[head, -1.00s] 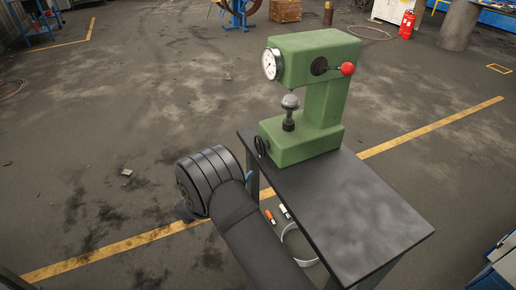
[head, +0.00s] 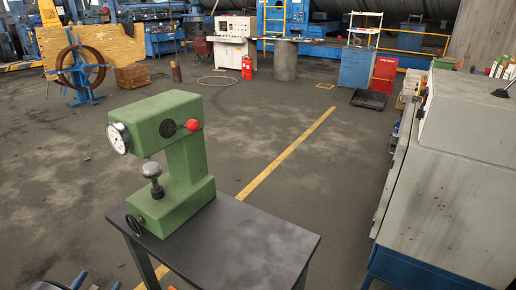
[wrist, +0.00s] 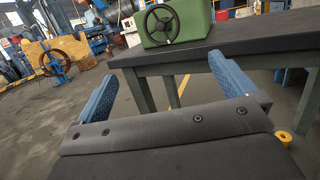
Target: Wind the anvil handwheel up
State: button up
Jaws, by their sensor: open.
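The green hardness tester (head: 170,160) stands on a dark-topped table, with a round dial on its head and a red-knobbed lever. Its anvil (head: 153,178) is a grey rounded piece on a dark stem, below the head with a gap between. The black spoked handwheel (head: 134,226) is on the base's front face; it also shows in the wrist view (wrist: 162,23). My gripper (wrist: 165,85) is open and empty, its two blue fingers wide apart. In the wrist view the handwheel appears beyond and between the fingertips, apart from both.
The table (head: 250,245) extends right of the tester with its top clear. In the wrist view its edge and legs lie beyond the right finger. A large grey cabinet (head: 450,170) stands at the right. Open floor lies behind the tester.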

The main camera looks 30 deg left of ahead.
jog(key=n+g+h, duration=0.1)
jog(key=n+h, duration=0.1)
jog(key=h, duration=0.5)
send_near(133, 226)
jog(key=w, duration=1)
jog(key=shift+w+a, duration=0.1)
jog(key=shift+c, duration=0.4)
jog(key=c, duration=0.9)
